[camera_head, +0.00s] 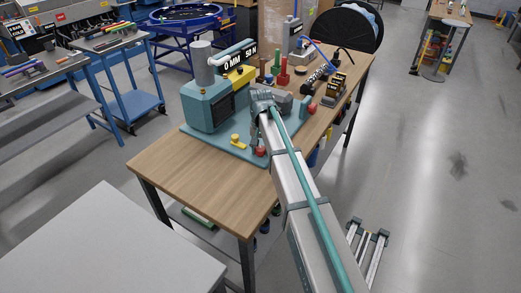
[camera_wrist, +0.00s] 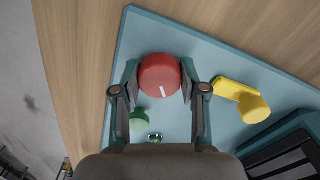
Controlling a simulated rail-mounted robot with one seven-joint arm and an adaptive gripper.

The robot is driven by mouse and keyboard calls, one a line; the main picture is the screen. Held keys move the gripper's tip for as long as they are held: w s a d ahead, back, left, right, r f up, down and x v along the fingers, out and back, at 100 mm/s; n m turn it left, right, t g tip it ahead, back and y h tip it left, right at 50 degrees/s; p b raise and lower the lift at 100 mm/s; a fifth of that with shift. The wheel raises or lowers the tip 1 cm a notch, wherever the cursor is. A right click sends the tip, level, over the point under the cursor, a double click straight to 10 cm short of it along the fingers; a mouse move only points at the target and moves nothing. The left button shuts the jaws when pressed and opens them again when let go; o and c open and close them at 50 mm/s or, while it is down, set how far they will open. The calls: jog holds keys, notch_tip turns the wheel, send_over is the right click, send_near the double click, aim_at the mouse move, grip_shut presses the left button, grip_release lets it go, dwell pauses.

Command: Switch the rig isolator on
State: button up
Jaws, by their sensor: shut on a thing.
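The red round knob (camera_wrist: 158,70), which I take to be the isolator, sits on the pale teal base plate (camera_wrist: 215,60). A short white line on its top slants toward the lower right in the wrist view. My gripper (camera_wrist: 160,80) has a finger on either side of the knob and is shut on it. In the head view a red knob (camera_head: 260,152) shows at the plate's front edge, partly hidden by my arm. I see no on or off marking.
A yellow lever (camera_wrist: 245,100) lies right of the knob. A green button (camera_wrist: 137,120) and a small shiny green dome (camera_wrist: 155,138) lie below it. The teal machine (camera_head: 207,105) with a readout stands behind. The wooden table's (camera_head: 190,175) near left part is clear.

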aim_at(260, 148)
jog(key=m, duration=0.7)
jog(key=shift+w, duration=0.1)
dwell(0.5)
jog(key=o, duration=1.1)
jog(key=shift+o, duration=0.2)
notch_tip(260, 148, up, 12)
